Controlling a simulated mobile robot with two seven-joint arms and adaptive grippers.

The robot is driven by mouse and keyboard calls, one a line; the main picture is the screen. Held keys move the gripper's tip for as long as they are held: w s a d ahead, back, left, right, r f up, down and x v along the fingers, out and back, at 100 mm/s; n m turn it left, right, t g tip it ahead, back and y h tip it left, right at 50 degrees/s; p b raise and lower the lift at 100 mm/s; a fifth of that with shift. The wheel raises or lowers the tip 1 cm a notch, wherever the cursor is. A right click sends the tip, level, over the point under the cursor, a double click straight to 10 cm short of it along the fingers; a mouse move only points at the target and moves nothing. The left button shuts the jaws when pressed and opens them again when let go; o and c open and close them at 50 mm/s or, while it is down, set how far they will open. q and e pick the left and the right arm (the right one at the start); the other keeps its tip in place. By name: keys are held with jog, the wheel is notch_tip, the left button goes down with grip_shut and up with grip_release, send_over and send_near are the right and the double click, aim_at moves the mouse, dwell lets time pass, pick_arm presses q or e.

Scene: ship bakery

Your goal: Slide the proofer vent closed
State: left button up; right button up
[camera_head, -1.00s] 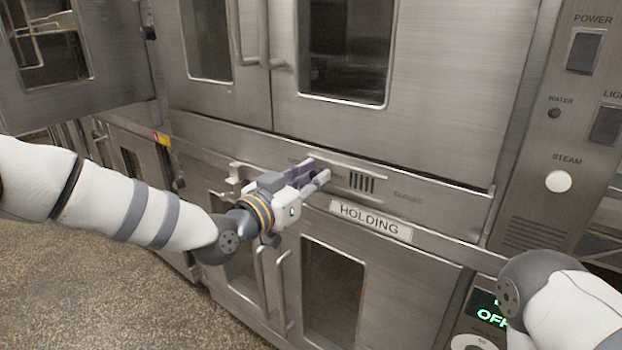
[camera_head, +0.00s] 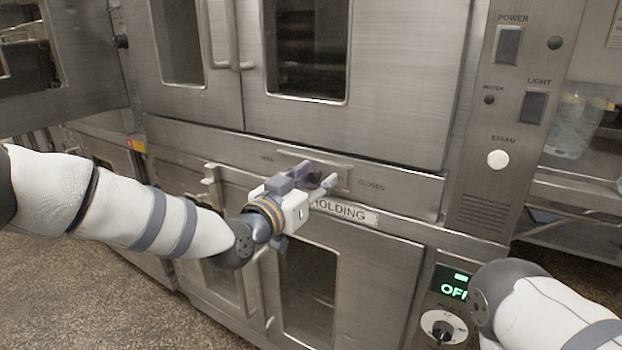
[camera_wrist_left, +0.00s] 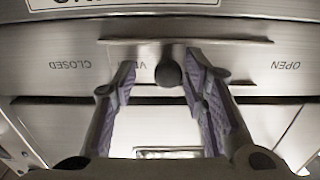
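The proofer vent slider (camera_head: 342,170) is a metal plate in the band between the upper and lower doors. OPEN is marked to its left and CLOSED (camera_head: 371,186) to its right. No vent slots show now. In the left wrist view, turned upside down, the slider's round dark knob (camera_wrist_left: 168,73) stands between the fingers of my left gripper (camera_wrist_left: 162,65). The fingers are apart, with small gaps seen beside the knob. In the head view, my left gripper (camera_head: 318,178) is at the slider and hides part of it. My right gripper is out of frame.
The HOLDING label (camera_head: 345,212) is just below the gripper. Lower door handles (camera_head: 262,290) stick out beneath my left arm. A control panel (camera_head: 507,110) stands at right, above a green display reading OFF (camera_head: 452,284). An open door (camera_head: 75,60) stands at upper left.

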pick_arm(q)
jog(key=shift+a, duration=0.1)
jog(key=v, duration=1.2)
jog(key=s+a+f+n+g+y+p, duration=0.1)
jog(key=s+a+f+n+g+y, duration=0.2)
jog(key=s+f, duration=0.7)
jog(key=s+a+f+n+g+y+p, duration=0.1)
jog(key=s+a+f+g+y, duration=0.3)
jog(key=f, duration=1)
jog(key=s+a+f+n+g+y, duration=0.1)
jog(key=s+a+f+g, duration=0.1)
jog(key=s, duration=0.9)
jog(key=s+a+f+n+g+y, duration=0.1)
jog(key=s+a+f+g, duration=0.2)
jog(key=s+a, duration=0.4)
jog(key=s+a+f+n+g+y+p, duration=0.1)
jog(key=s+a+f+g, duration=0.2)
jog(key=s, duration=1.2)
jog(key=shift+s+a+n+g+y, duration=0.3)
jog(key=shift+a+g, duration=0.7)
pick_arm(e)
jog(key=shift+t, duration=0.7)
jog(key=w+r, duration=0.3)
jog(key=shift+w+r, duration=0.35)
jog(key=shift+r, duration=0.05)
